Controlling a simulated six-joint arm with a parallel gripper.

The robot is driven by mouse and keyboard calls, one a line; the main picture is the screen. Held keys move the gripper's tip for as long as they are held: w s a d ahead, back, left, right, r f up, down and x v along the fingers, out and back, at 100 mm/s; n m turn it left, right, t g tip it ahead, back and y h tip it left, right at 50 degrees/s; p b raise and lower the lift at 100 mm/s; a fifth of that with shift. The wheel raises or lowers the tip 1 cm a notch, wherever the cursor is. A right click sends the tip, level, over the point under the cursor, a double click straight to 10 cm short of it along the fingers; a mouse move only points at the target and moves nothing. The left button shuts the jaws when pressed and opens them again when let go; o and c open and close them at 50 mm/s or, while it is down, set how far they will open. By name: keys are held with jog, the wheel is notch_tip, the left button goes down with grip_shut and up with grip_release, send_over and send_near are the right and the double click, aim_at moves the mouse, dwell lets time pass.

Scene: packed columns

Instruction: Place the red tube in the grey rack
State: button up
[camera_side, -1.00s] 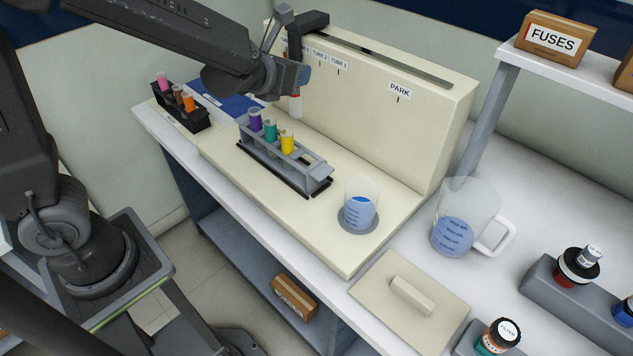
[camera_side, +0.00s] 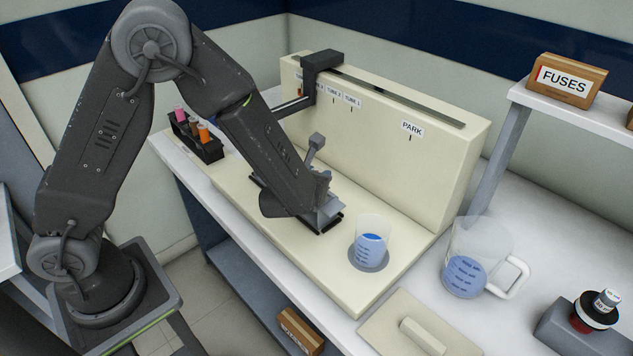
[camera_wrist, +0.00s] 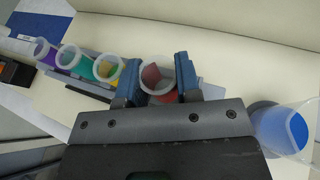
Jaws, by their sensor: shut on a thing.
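The red tube (camera_wrist: 152,77) is clear with red contents. In the wrist view it stands between the blue pads of my gripper (camera_wrist: 159,72), which is shut on it. The grey rack (camera_wrist: 95,91) holds a purple tube (camera_wrist: 45,52), a teal tube (camera_wrist: 78,66) and a yellow tube (camera_wrist: 108,74). The red tube is in line with these, past the yellow one. In the side view my arm hides the tubes and most of the rack; its near end (camera_side: 330,222) shows. I cannot tell whether the red tube's lower end is inside a slot.
A beaker of blue liquid (camera_side: 368,252) stands right of the rack. A black rack (camera_side: 208,150) with several tubes is at far left. A cream wall panel (camera_side: 405,165) with a black gantry block (camera_side: 322,62) rises behind. A jug (camera_side: 468,275) stands further right.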

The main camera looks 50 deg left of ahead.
jog(key=shift+f, duration=0.7)
jog(key=shift+f, duration=0.15)
jog(key=o, duration=0.9)
